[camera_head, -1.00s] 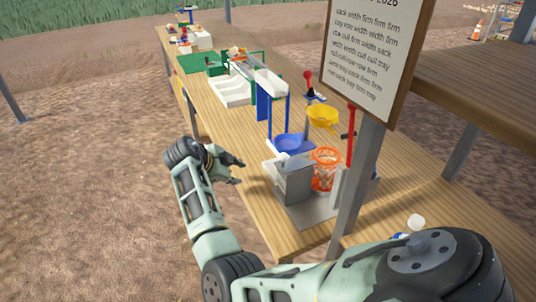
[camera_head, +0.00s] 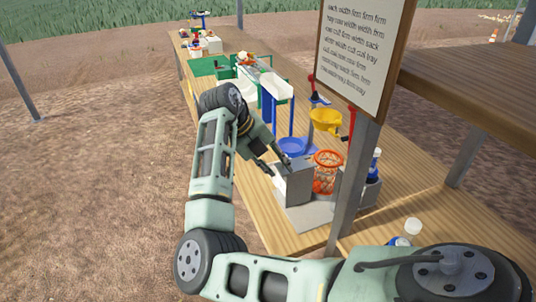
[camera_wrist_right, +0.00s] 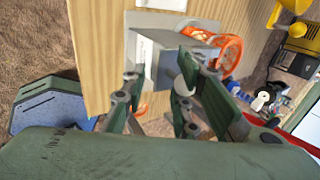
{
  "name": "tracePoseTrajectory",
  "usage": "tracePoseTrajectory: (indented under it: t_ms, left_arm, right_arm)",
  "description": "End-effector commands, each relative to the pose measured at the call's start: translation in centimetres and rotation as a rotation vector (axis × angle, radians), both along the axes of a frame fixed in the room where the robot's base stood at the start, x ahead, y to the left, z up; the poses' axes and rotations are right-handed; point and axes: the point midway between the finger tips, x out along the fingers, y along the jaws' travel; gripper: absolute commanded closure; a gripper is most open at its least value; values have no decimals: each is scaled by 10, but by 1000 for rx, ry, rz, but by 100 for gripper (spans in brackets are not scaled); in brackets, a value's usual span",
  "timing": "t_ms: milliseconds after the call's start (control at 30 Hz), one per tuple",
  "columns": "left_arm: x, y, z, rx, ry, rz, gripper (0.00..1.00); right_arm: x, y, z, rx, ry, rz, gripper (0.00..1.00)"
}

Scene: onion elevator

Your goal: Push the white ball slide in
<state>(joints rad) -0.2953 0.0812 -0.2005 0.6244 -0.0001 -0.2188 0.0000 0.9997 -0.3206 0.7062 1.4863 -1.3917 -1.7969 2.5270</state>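A grey box-shaped device (camera_head: 293,185) stands near the front edge of the wooden table, with an orange basket (camera_head: 326,170) beside it. In the right wrist view, the device's grey housing (camera_wrist_right: 192,38) shows ahead of the fingers. A small white rounded part (camera_wrist_right: 187,66) shows by the right-hand finger there; I cannot tell for sure that it is the white ball slide. My right gripper (camera_head: 274,164) is open, its fingers apart, close to the left side of the grey device. I cannot tell whether it touches. Its fingers also show in the right wrist view (camera_wrist_right: 158,84). My left gripper is out of view.
A blue bowl (camera_head: 291,147) and a yellow bowl (camera_head: 325,120) are behind the device. A metal post (camera_head: 352,190) carrying a sign (camera_head: 352,55) rises at its right. A white tray (camera_head: 240,91) lies further back. Bare ground is left of the table.

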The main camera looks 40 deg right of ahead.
Motion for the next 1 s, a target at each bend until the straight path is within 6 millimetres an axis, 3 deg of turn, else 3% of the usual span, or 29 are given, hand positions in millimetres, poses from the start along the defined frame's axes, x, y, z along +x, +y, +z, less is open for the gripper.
tracePoseTrajectory:
  t_ms: [400, 700, 1000]
  left_arm:
    - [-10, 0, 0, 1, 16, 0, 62]
    - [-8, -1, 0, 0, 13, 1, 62]
    - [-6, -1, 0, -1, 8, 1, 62]
  right_arm:
    - [-2, -5, -8, -1, -1, 1, 74]
    - [-1, -4, -9, 2, 0, 2, 100]
    - [-2, -3, -10, 5, 1, 1, 100]
